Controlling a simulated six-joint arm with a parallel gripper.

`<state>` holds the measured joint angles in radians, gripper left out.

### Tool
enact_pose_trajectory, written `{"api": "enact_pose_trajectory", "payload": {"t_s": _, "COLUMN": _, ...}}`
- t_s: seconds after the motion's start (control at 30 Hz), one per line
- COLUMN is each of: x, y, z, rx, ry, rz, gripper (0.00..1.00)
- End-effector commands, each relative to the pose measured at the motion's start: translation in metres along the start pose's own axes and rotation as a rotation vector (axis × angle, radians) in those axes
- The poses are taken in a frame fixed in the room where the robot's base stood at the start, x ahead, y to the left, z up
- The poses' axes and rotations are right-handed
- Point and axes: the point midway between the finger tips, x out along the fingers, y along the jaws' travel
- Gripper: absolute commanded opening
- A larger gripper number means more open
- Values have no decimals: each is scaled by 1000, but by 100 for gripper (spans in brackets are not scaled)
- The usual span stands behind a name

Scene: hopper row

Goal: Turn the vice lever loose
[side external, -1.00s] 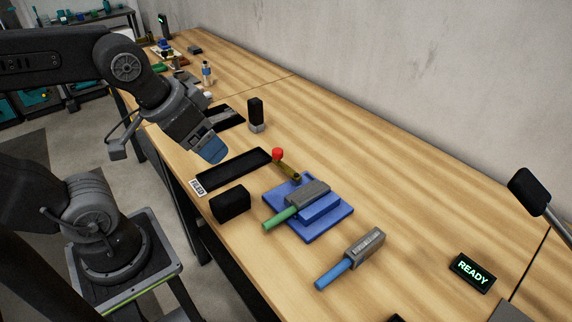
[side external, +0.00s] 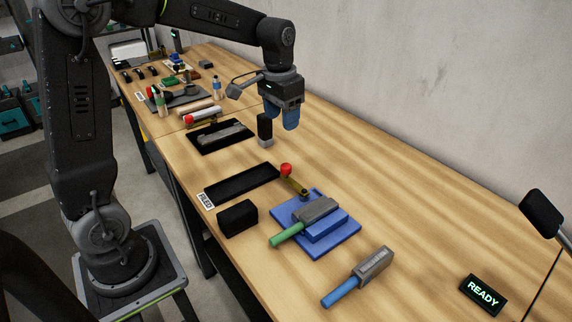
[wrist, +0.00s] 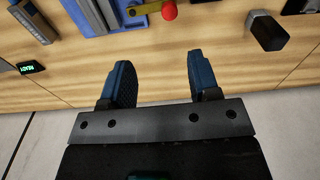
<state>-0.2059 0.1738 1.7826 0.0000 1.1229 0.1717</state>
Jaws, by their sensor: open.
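The blue vice (side external: 342,240) sits on the bench with a grey-headed, green-handled tool (side external: 287,234) lying across its top. Its brass lever (side external: 295,185) ends in a red knob (side external: 286,169) and points toward the back left. My gripper (side external: 283,119) hangs above the bench near the wall, pointing down, open and empty, apart from the lever. In the wrist view, my gripper's blue fingers (wrist: 162,82) are spread over bare wood. The lever (wrist: 148,9), red knob (wrist: 168,9) and part of the vice (wrist: 100,18) show at the top edge.
A black upright block with a grey base (side external: 265,128) stands near my gripper. A long black tray (side external: 240,182) and a black box (side external: 237,219) lie left of the vice. A blue-handled tool (side external: 345,289) and a READY display (side external: 482,294) lie at right.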

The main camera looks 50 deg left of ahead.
Motion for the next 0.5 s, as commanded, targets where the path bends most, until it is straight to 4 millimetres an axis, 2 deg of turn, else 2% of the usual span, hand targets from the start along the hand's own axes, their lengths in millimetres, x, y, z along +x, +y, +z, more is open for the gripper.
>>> {"api": "enact_pose_trajectory", "payload": {"t_s": 0.1, "x": 18, "y": -12, "z": -17, "rx": -4, "ry": -45, "rz": 7, "gripper": 56}}
{"api": "enact_pose_trajectory", "payload": {"t_s": 0.2, "x": 24, "y": -16, "z": -23, "rx": -5, "ry": -59, "rz": 10, "gripper": 56}}
{"api": "enact_pose_trajectory", "payload": {"t_s": 0.37, "x": 36, "y": -17, "z": -24, "rx": -4, "ry": -66, "rz": 11, "gripper": 56}}
{"api": "enact_pose_trajectory", "payload": {"t_s": 0.5, "x": 58, "y": -16, "z": -21, "rx": -4, "ry": -68, "rz": 12, "gripper": 56}}
